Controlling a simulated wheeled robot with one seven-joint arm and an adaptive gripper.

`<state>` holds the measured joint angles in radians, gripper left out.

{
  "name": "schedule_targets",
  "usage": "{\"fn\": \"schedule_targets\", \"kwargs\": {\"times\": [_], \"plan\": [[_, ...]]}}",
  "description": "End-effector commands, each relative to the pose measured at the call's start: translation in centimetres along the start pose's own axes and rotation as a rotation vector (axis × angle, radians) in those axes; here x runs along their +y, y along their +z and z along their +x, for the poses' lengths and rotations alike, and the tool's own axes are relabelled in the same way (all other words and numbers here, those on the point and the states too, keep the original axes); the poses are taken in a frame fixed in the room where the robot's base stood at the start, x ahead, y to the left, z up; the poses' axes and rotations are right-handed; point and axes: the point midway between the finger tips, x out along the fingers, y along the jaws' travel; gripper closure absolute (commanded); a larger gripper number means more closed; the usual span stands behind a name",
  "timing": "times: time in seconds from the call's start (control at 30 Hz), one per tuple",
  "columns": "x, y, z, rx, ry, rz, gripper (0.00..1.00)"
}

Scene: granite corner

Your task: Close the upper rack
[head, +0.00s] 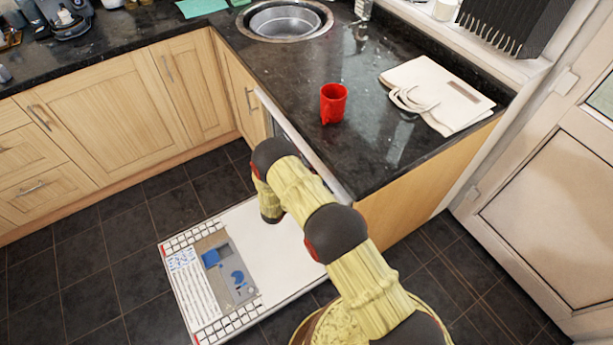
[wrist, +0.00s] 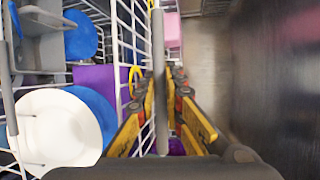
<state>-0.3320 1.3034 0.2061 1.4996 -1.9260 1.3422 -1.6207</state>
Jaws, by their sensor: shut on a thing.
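The dishwasher door (head: 285,245) is folded down open over the floor in the head view. In the wrist view a white wire rack (wrist: 117,48) fills the left side, with a grey bar (wrist: 158,45) along its edge. My gripper (wrist: 160,95) has its yellow fingers on either side of this bar and is shut on it. A white plate (wrist: 55,128) and blue dishes (wrist: 82,36) show at the rack on the left. In the head view my gripper and the racks are hidden below the counter and behind my arm.
A red mug (head: 333,103) and a pale bag (head: 437,92) sit on the dark counter (head: 290,65) above the dishwasher. A round sink (head: 285,20) is behind them. Wooden cabinets (head: 105,110) line the left. The tiled floor (head: 95,260) there is clear.

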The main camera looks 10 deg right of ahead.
Motion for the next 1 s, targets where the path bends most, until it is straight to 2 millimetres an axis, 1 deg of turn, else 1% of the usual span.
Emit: {"fn": "schedule_targets", "kwargs": {"times": [0.1,0.33,0.37,0.67,1.0], "plan": [[0.02,-0.34,0.59,0.0,0.002,-0.002,1.0],[-0.03,-0.34,0.66,0.001,0.002,-0.002,1.0],[-0.04,-0.34,0.67,0.001,0.002,-0.001,0.89],[-0.08,-0.27,0.6,0.0,0.001,-0.001,0.72],[-0.08,-0.21,0.39,-0.001,0.001,-0.001,0.71]]}}
